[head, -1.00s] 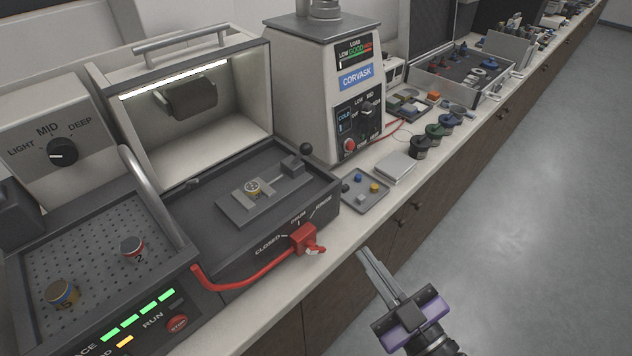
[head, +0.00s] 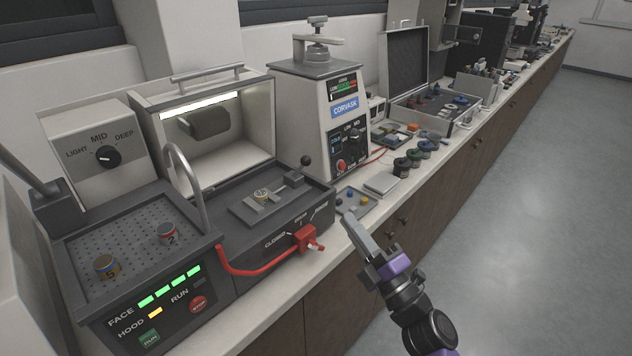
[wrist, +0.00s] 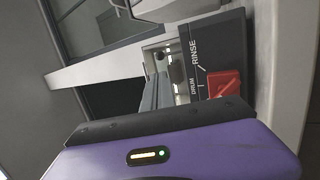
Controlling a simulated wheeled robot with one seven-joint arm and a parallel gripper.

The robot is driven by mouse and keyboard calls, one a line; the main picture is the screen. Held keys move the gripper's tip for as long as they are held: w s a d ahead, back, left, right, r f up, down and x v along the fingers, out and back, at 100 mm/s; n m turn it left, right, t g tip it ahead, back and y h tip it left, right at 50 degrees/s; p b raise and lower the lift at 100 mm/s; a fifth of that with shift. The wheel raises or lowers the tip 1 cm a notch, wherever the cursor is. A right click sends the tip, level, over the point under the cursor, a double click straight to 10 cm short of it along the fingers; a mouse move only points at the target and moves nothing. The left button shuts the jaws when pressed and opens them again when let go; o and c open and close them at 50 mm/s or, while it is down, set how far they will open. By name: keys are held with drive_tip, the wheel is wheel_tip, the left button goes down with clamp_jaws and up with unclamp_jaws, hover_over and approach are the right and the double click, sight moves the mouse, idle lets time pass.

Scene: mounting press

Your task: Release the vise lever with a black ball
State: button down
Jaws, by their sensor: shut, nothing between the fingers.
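The vise lever's black ball (head: 306,160) stands up at the right back of the dark tray, in the head view. The vise (head: 262,205) lies in that tray and has a small round sample (head: 262,194) between its jaws. My gripper (head: 349,217) is shut and empty. It is in front of the counter edge, to the right of and nearer than the vise, apart from the lever. In the wrist view the shut fingers (wrist: 158,92) point toward the machine front.
A red valve handle (head: 308,240) sticks out of the front panel, close to my gripper's left. It also shows in the wrist view (wrist: 224,84). A small grey tray (head: 352,208) with coloured pieces lies just behind my fingertips. The tall press (head: 318,115) stands behind the lever.

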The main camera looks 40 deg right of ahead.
sight(309, 164)
idle(0.3)
drive_tip(key=p+x, duration=0.2)
drive_tip(key=x, duration=1.2)
drive_tip(key=shift+r+p, duration=0.1)
drive_tip(key=shift+p, duration=0.3)
drive_tip(key=shift+r+p, duration=0.2)
drive_tip(key=shift+p, duration=0.15)
